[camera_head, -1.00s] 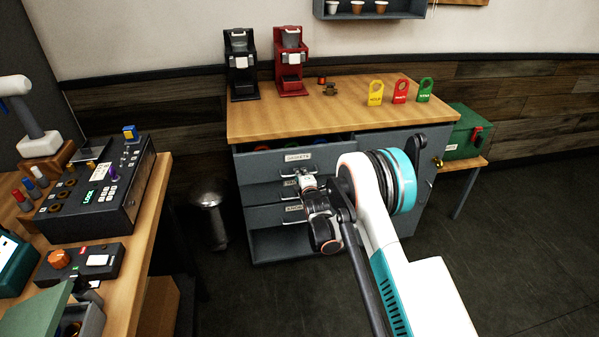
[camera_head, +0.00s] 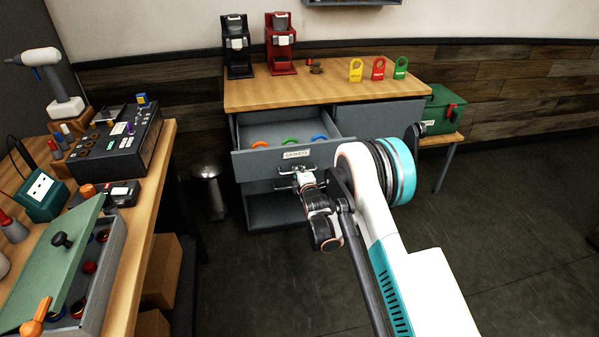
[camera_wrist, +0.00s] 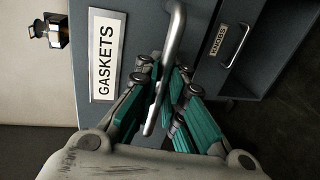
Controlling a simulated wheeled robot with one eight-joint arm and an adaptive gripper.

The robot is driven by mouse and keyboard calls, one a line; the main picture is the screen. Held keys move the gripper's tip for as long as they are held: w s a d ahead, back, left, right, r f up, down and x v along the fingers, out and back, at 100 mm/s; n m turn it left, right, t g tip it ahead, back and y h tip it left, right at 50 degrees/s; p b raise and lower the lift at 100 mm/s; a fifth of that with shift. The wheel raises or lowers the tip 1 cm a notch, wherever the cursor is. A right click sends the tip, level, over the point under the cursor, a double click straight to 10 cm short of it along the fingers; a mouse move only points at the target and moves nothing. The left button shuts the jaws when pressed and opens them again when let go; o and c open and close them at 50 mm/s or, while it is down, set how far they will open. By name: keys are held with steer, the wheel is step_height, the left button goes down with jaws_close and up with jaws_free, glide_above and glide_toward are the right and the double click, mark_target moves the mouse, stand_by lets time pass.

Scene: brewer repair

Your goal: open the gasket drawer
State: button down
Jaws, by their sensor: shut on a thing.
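The gasket drawer (camera_head: 260,162) is pulled out of the workbench cabinet, with orange, green and blue rings visible inside. Its front bears a GASKETS label, also seen in the wrist view on the drawer front (camera_wrist: 82,95). My gripper (camera_head: 302,178) is at the drawer front, below the label. In the wrist view my gripper (camera_wrist: 163,100) has its teal fingers on both sides of the metal bar handle (camera_wrist: 172,50), shut on it. The arm hides part of the cabinet at right.
A KNOBS drawer (camera_wrist: 218,40) is closed beside it in the wrist view. A bin (camera_head: 208,190) stands left of the cabinet. A side table at left holds an open green-lidded box (camera_head: 55,265). Bare floor (camera_head: 510,220) lies at right.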

steer(key=shift+s+d, duration=0.1)
steer(key=shift+s, duration=0.3)
steer(key=c, duration=1.7)
jaws_free()
steer(key=shift+s, duration=0.1)
steer(key=v, duration=0.7)
steer(key=shift+s+d+r, duration=0.1)
